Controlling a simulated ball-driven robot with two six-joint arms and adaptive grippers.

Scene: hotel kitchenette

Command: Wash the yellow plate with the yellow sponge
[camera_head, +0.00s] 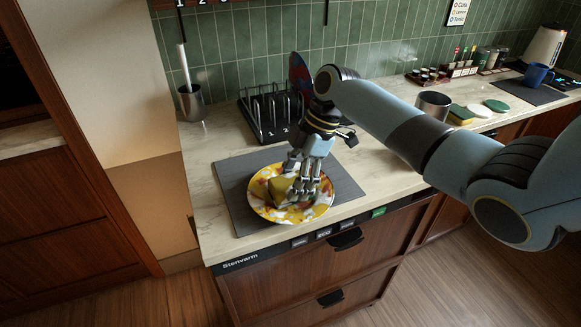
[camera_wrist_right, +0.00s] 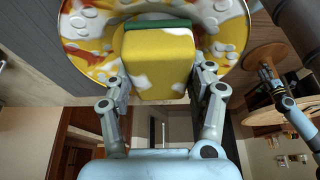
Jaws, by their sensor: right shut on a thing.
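The yellow plate (camera_head: 313,212) has white and orange-brown patches and lies flat on a dark grey mat (camera_head: 234,190). Its rim also shows in the right wrist view (camera_wrist_right: 75,28), with pale bubble-like spots on its surface. My right gripper (camera_head: 301,190) is low over the plate and shut on the yellow sponge (camera_head: 279,187). In the wrist view the sponge (camera_wrist_right: 157,62) sits between the fingers, its green side toward the plate, with white patches on its yellow part. The fingers hide part of the sponge and plate.
A black rack (camera_head: 262,118) stands behind the mat, with a dark red and blue plate (camera_head: 299,72) at its right end. A metal cup with a brush (camera_head: 190,102) is at back left. A metal pot (camera_head: 433,104), another sponge (camera_head: 460,115) and a blue mug (camera_head: 537,74) are right.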

